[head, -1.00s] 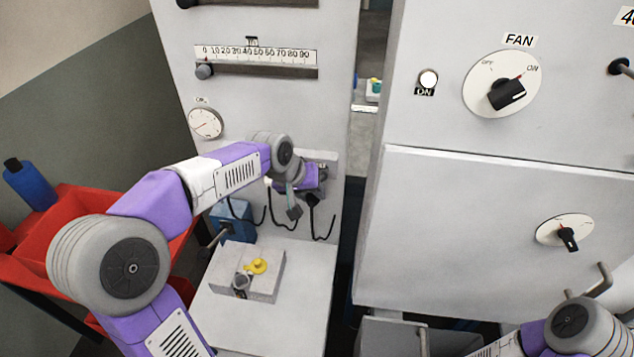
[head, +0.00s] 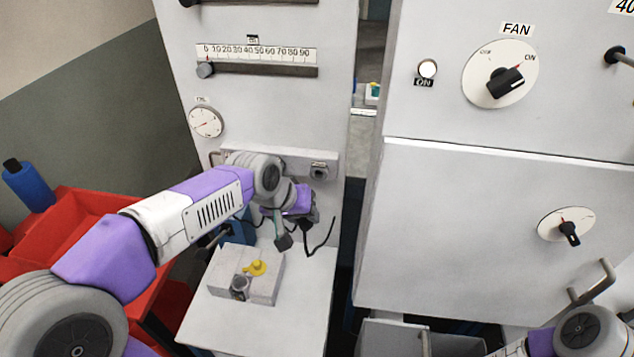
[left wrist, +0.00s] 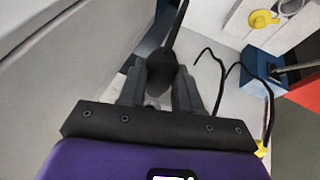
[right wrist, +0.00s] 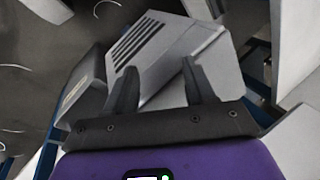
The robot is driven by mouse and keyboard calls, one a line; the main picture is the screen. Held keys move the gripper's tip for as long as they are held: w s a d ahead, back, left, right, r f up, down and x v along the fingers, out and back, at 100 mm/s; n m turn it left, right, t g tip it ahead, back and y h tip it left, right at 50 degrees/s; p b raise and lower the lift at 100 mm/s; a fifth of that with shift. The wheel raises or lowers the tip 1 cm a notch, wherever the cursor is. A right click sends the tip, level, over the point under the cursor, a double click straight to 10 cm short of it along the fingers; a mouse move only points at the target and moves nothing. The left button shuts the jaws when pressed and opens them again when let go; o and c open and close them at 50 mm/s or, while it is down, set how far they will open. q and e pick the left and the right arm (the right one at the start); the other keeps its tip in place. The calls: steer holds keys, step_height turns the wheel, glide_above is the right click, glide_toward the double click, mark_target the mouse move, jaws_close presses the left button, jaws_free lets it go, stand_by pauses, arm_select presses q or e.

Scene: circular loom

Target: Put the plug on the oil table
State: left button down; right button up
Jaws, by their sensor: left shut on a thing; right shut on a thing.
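The dark plug (left wrist: 160,70) is between the fingers of my left gripper (left wrist: 160,88), with its black cable running up out of the left wrist view. In the head view my left gripper (head: 312,214) is in front of the machine, above the back of the white table (head: 308,300), which I take for the oil table. The plug is hard to make out there. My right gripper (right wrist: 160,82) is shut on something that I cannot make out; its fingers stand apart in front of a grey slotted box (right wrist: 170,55).
A block (head: 262,292) with a yellow cap (head: 255,268) stands on the table's left part; its right part is clear. A socket (head: 319,171) sits on the machine strip. Black cables hang nearby. Red bins (head: 85,215) are at left, a grey cabinet (head: 450,230) at right.

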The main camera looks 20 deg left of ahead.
arm_select(q)
steer(key=shift+s+d+f, duration=0.15)
steer(key=shift+s+f, duration=0.05)
steer(key=shift+s, duration=0.4)
steer(key=shift+s+d+f, duration=0.15)
steer(key=shift+s+f, duration=0.05)
steer(key=shift+s, duration=0.35)
